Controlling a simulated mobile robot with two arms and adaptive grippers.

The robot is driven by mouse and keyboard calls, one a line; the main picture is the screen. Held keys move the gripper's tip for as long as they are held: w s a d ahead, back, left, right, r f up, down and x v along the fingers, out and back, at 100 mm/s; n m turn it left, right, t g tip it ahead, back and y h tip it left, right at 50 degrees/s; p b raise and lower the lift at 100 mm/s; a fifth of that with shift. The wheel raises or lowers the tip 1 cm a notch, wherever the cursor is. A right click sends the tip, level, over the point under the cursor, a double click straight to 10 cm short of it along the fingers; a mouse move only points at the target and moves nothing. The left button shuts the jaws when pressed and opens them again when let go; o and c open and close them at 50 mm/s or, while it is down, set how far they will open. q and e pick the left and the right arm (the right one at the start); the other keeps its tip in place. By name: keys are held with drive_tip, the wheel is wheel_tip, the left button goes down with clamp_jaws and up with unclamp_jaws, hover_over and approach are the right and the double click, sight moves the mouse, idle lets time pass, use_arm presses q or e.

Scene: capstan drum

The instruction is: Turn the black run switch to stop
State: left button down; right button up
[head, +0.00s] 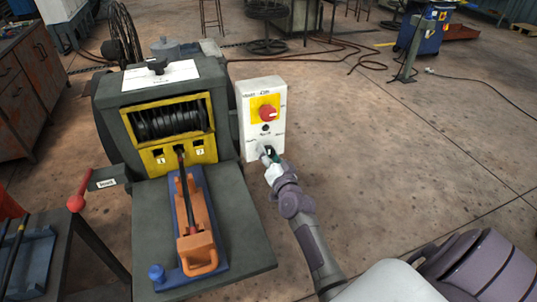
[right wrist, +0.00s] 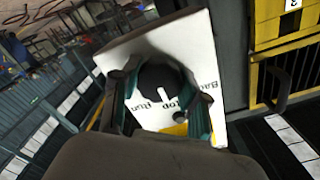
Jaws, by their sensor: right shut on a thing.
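The black run switch (right wrist: 158,77) is a round knob with a white pointer mark on a white control box (head: 249,95). In the right wrist view its mark points down in the picture, near the upside-down words "Stop" and "Run"; I cannot tell exactly which one it lines up with. My right gripper (head: 268,153) is at the lower front of the box, its teal-padded fingers on either side of the knob and shut on it. In the head view the gripper hides most of the switch. My left gripper is not in view.
A red knob on a yellow plate (head: 266,109) sits higher on the box, with a small black button (head: 265,127) below it. To the left stands the grey capstan machine (head: 117,90) with a yellow-framed drum and an orange pedal (head: 197,248).

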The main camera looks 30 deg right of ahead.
drive_tip(key=o, duration=1.2)
drive_tip(key=shift+c, duration=0.2)
drive_tip(key=v, duration=1.2)
drive_tip(key=shift+s+f, duration=0.1)
drive_tip(key=shift+f, duration=0.05)
